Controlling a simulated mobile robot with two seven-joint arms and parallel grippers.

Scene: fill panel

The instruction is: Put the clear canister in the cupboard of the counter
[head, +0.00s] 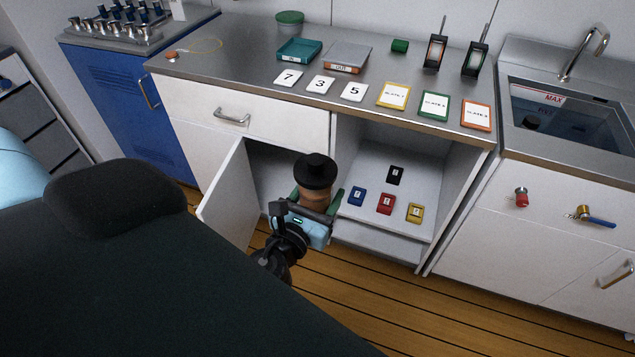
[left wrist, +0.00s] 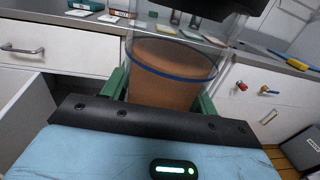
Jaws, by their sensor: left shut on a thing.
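The clear canister (head: 314,180) has a black lid and orange-brown contents. It is upright at the open front of the cupboard (head: 265,165) under the counter (head: 225,58). My left gripper (head: 316,198) is shut on it, with green fingers on both sides. In the left wrist view, the canister (left wrist: 172,72) with a blue band stands between the gripper fingers (left wrist: 162,98). The cupboard door (head: 228,202) is swung open to the left. The canister and gripper hide part of the cupboard's opening. My right gripper is not in view.
An open bay (head: 385,165) right of the cupboard holds several small coloured blocks, such as a red one (head: 386,203). A drawer (head: 250,112) is shut above the cupboard. Trays, cards and two handheld devices crowd the countertop. A sink (head: 565,110) is at the right.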

